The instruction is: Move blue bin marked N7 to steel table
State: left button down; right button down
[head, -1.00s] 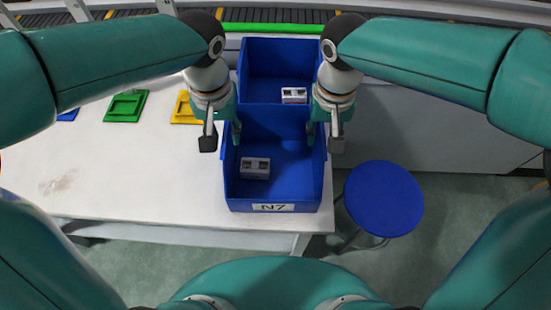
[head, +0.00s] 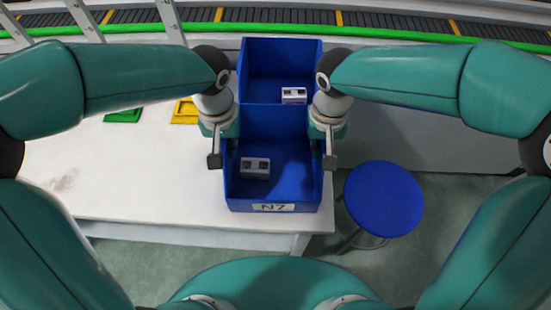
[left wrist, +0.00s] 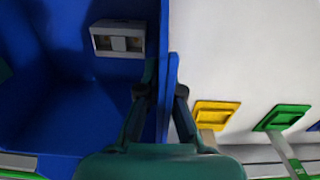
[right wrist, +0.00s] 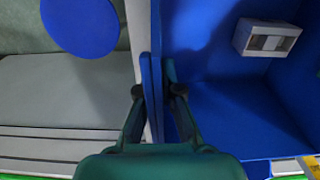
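The blue bin marked N7 (head: 272,207) stands upright on the near right part of a white table, its label facing me. A small grey-white block with two dark openings (head: 255,166) lies inside; it also shows in the left wrist view (left wrist: 118,38) and right wrist view (right wrist: 266,38). My left gripper (head: 224,158) straddles the bin's left wall, one finger inside and one outside, drawn close to it. My right gripper (head: 322,158) straddles the right wall the same way. Both look shut on the walls; finger contact is partly hidden. No steel table is clearly identifiable.
A second blue bin (head: 280,55) with a similar block (head: 294,95) stands directly behind. Green (head: 123,116) and yellow (head: 185,111) plates lie left on the white table (head: 130,180). A blue round stool (head: 383,198) stands close on the right. A conveyor (head: 300,18) runs behind.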

pick_arm(q)
jog(key=shift+r, duration=0.1)
pick_arm(e)
jog(key=shift+r, duration=0.1)
dwell(0.3)
